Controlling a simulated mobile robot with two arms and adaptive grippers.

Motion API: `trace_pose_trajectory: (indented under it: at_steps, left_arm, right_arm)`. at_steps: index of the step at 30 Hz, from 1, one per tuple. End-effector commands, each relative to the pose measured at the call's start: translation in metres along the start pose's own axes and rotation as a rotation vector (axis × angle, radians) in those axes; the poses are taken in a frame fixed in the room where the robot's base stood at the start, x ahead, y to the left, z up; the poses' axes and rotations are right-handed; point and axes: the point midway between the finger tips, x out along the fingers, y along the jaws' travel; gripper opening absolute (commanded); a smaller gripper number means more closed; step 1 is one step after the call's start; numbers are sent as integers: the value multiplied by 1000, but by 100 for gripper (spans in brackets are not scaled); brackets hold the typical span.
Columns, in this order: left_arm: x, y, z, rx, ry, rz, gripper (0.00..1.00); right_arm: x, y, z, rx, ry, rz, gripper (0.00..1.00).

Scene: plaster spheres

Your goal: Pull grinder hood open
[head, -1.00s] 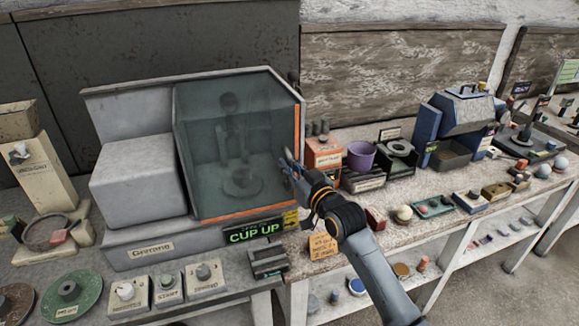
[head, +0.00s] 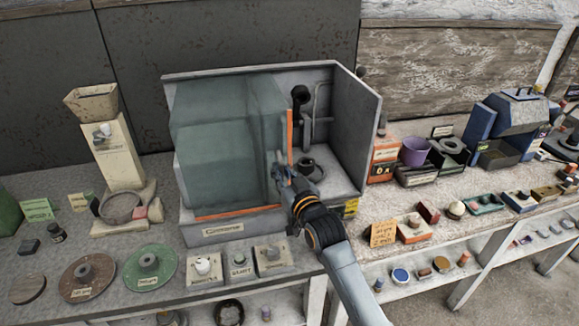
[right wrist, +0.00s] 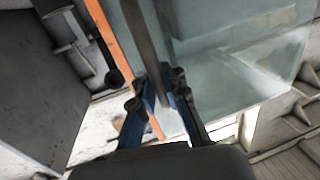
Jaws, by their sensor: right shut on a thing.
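The grinder hood (head: 222,165) is a see-through greenish cover with orange edge strips. It sits over the left part of the grey grinder housing (head: 360,130). The right part of the housing is uncovered, showing the dark wheel seat (head: 310,170) and pipework inside. My right gripper (head: 279,168) is at the hood's right edge, shut on the dark upright hood handle (right wrist: 143,35). In the right wrist view, the handle runs between the fingers beside the orange strip. My left gripper is out of view.
Small button boxes (head: 203,268) stand along the bench front below the grinder. A green disc (head: 150,266) and a brown disc (head: 88,278) lie at the left. A purple cup (head: 414,151) and an orange box (head: 384,158) stand right of the housing.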

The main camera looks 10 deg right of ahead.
Motion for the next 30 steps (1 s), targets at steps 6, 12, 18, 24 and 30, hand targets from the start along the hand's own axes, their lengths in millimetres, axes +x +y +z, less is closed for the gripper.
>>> trace_pose_trajectory:
  at_steps: [6,12,18,24,30]
  left_arm:
    - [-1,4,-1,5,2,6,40]
    - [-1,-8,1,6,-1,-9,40]
    - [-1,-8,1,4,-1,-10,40]
    - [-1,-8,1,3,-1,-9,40]
    - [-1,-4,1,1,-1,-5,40]
  right_arm:
    - [0,-8,8,3,-14,-3,0]
    - [0,-8,8,2,-16,-3,0]
    - [0,-7,8,2,-15,-2,31]
    - [1,-7,5,2,-8,-2,35]
    - [-3,-7,4,2,-6,-1,35]
